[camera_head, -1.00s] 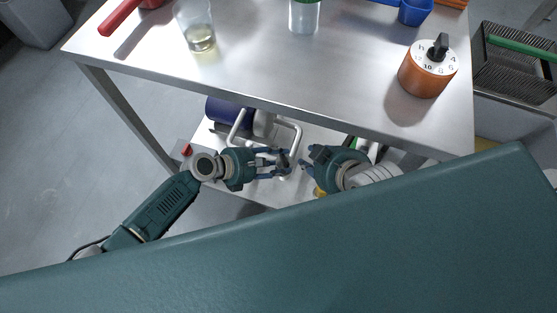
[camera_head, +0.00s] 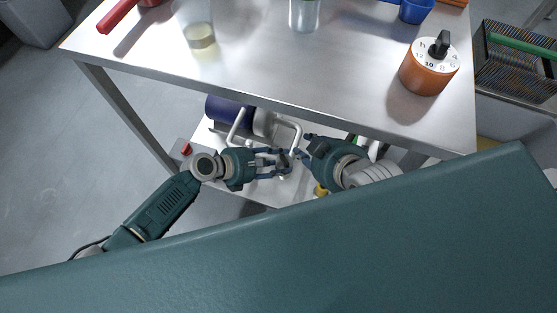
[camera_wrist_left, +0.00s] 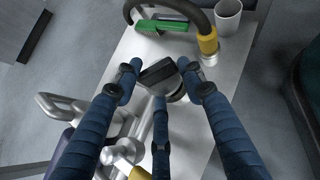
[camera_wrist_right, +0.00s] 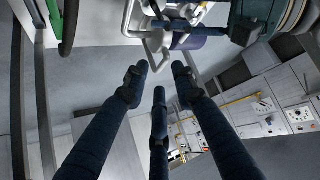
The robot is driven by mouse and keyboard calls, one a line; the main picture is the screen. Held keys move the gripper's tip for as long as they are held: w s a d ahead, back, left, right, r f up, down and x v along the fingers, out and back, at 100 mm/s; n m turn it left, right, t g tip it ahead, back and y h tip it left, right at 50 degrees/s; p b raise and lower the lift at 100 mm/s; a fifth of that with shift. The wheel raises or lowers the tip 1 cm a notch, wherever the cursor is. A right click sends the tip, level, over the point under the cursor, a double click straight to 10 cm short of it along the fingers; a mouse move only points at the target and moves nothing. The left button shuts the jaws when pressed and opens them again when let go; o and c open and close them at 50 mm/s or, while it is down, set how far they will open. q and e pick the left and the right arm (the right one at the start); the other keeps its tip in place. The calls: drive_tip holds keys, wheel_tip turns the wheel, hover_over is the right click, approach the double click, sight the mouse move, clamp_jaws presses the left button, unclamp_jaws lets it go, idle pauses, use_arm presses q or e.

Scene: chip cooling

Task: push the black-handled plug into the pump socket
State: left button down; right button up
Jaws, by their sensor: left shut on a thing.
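My left gripper (camera_head: 282,160) is below the table top, shut on the black-handled plug. In the left wrist view the plug's black handle (camera_wrist_left: 158,70) sits between the fingertips, with a round grey part beside it. The pump (camera_head: 262,122), with a blue motor and pale pipes, stands on the lower shelf just behind the gripper. It also shows in the right wrist view (camera_wrist_right: 190,40). I cannot make out its socket. My right gripper (camera_head: 303,153) is close to the right of the left fingertips. In the right wrist view its fingers are apart and empty.
The steel table top (camera_head: 270,65) overhangs the shelf (camera_wrist_left: 215,110) close behind both grippers. An orange timer (camera_head: 429,72) stands on top. A green brush (camera_wrist_left: 163,45), a dark hose with a yellow collar (camera_wrist_left: 208,43) and a white cup (camera_wrist_left: 227,18) are on the shelf.

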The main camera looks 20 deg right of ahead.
drive_tip(key=shift+w+r, duration=0.1)
use_arm(q)
drive_tip(key=shift+f, duration=0.1)
use_arm(e)
drive_tip(key=shift+w+a+r, duration=0.1)
drive_tip(key=shift+w+r, duration=0.05)
drive_tip(key=shift+w, duration=0.1)
use_arm(q)
drive_tip(key=shift+f, duration=0.1)
use_arm(e)
drive_tip(key=shift+w+a+r+t, duration=0.15)
drive_tip(key=shift+w+r+t, duration=0.1)
drive_tip(key=shift+t, duration=0.05)
drive_tip(key=shift+w, duration=0.1)
use_arm(q)
drive_tip(key=shift+f+b, duration=0.15)
drive_tip(key=shift+b, duration=0.15)
use_arm(e)
drive_tip(key=shift+w+a+r+t, duration=0.2)
drive_tip(key=shift+w+r+t, duration=0.3)
drive_tip(key=shift+w+r, duration=0.05)
drive_tip(key=shift+r, duration=0.1)
use_arm(q)
drive_tip(key=shift+f, duration=0.1)
use_arm(e)
drive_tip(key=shift+w+a+r, duration=0.15)
drive_tip(key=shift+w+r, duration=0.05)
drive_tip(key=shift+w, duration=0.05)
